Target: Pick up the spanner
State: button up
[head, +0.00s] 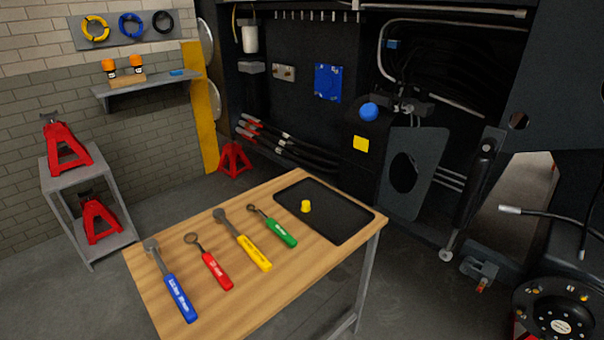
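Four-legged wooden table (300,275) holds a row of hand tools with coloured handles. From left to right they are a blue-handled tool (177,297), a red-handled tool (215,270), a yellow-handled tool (252,252) and a green-handled tool (280,233). Their metal heads point to the back left. The red and green ones end in rings. The exact head shapes of the blue and yellow ones are too small to tell, so I cannot tell for sure which is the spanner. The handle lettering is unreadable. My gripper is not in view.
A black tray (345,222) with a small yellow piece (306,206) lies on the table's right end. Red jack stands (66,150) sit on a grey shelf unit (125,233) at left. The dark harvester chassis (300,110) stands behind.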

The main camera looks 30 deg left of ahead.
aim_at(225, 282)
jog(key=u, duration=1.6)
jog(key=z, duration=2.45)
jog(key=u, duration=2.45)
jog(key=i+j+z, duration=0.3)
jog(key=j+z, duration=0.35)
jog(key=i+j+z, duration=0.3)
jog(key=k, duration=0.1)
